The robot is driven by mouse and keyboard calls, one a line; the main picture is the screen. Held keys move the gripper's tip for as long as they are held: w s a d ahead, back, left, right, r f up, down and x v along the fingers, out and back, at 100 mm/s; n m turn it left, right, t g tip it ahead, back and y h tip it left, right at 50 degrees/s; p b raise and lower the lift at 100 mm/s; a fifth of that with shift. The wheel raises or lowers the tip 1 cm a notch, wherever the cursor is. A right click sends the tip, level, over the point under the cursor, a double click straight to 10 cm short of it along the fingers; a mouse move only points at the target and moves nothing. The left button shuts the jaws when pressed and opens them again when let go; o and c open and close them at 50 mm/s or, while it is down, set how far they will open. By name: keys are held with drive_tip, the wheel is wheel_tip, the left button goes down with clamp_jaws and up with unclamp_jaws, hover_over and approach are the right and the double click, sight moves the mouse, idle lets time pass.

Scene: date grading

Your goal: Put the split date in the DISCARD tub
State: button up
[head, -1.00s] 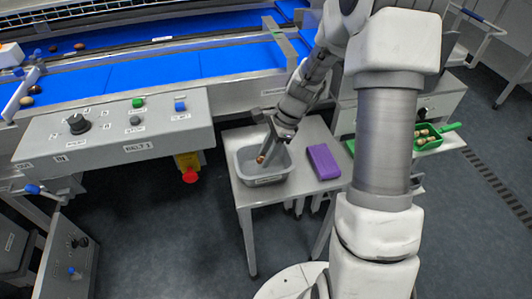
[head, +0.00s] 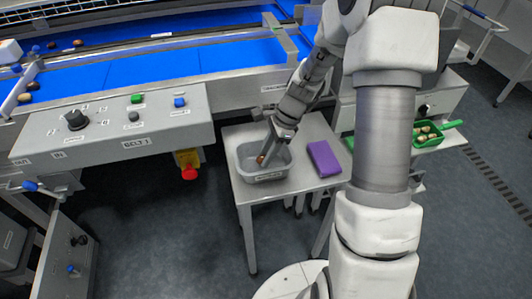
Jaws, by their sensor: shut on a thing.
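A grey tub (head: 268,178) stands on a small side table below the conveyor; its label is too small to read, so I cannot tell its name from the picture. My gripper (head: 263,158) reaches down into the tub's opening from the upper right. It is shut on a small brown date (head: 260,160), which is at or just below rim height over the tub's inside. I cannot tell whether the date touches the tub floor, nor see a split in it.
A purple block or cloth (head: 323,159) lies on the side table (head: 243,193), right of the tub. A green scoop (head: 430,134) with several pale pieces is further right. A control panel (head: 112,130) stands left. Several dates lie on the blue belt's left end.

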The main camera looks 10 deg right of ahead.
drive_tip(key=shift+f+b, duration=0.7)
drive_tip(key=shift+f, duration=0.5)
idle(0.3)
drive_tip(key=o, duration=0.9)
drive_tip(key=shift+c, duration=0.2)
drive_tip(key=shift+r, duration=0.1)
drive_tip(key=p+v, duration=0.4)
drive_tip(key=v, duration=1.3)
drive_tip(key=shift+r, duration=0.2)
drive_tip(key=s+a+r+n+t+h+p, duration=0.2)
drive_tip(key=s+r+n+p, duration=0.2)
drive_tip(key=s+r+n, duration=0.5)
drive_tip(key=s+a+r+n+t+h+p, duration=0.2)
drive_tip(key=s+r+n+p, duration=0.3)
drive_tip(key=s+r+n, duration=0.4)
wheel_tip(320, 180, up, 4)
drive_tip(key=shift+s+a+r+t, duration=0.15)
drive_tip(key=shift+s+a+t, duration=0.7)
drive_tip(key=shift+s, duration=0.4)
